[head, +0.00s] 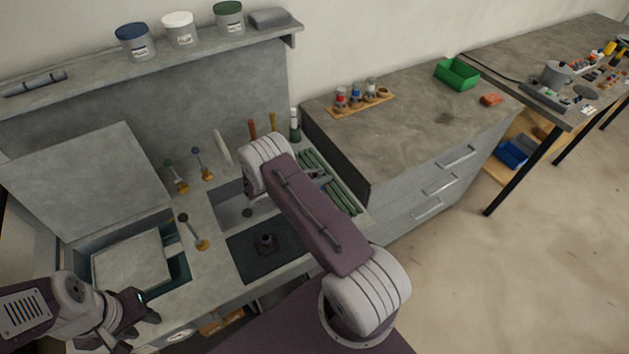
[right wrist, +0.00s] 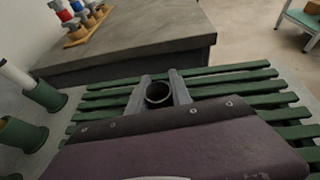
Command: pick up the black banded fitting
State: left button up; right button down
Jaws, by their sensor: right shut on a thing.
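My right gripper (right wrist: 160,88) is shut on a dark, hollow, ring-ended fitting (right wrist: 158,94), with one finger on each side of it. They are over the green slatted rack (right wrist: 255,112). My left gripper (head: 143,306) is empty and looks open, near the counter's front left.
A lidded basin (head: 130,262) is at left. Jars (head: 180,30) line the shelf. A drawer cabinet (head: 420,125) holds a wooden bottle rack (head: 362,99) and a green bin (head: 457,74). Green holders (right wrist: 45,95) stand left of the rack.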

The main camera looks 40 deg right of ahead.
jog(key=r, duration=0.4)
jog(key=shift+s+d+r, duration=0.15)
jog(key=shift+s+r, duration=0.1)
jog(key=shift+s, duration=0.05)
jog(key=s+d+r, duration=0.3)
jog(key=s+r, duration=0.3)
jog(key=s, duration=0.4)
jog(key=shift+s+r+b, duration=0.2)
jog(key=shift+s+b, duration=0.1)
jog(key=shift+s, duration=0.05)
jog(key=shift+a, duration=0.1)
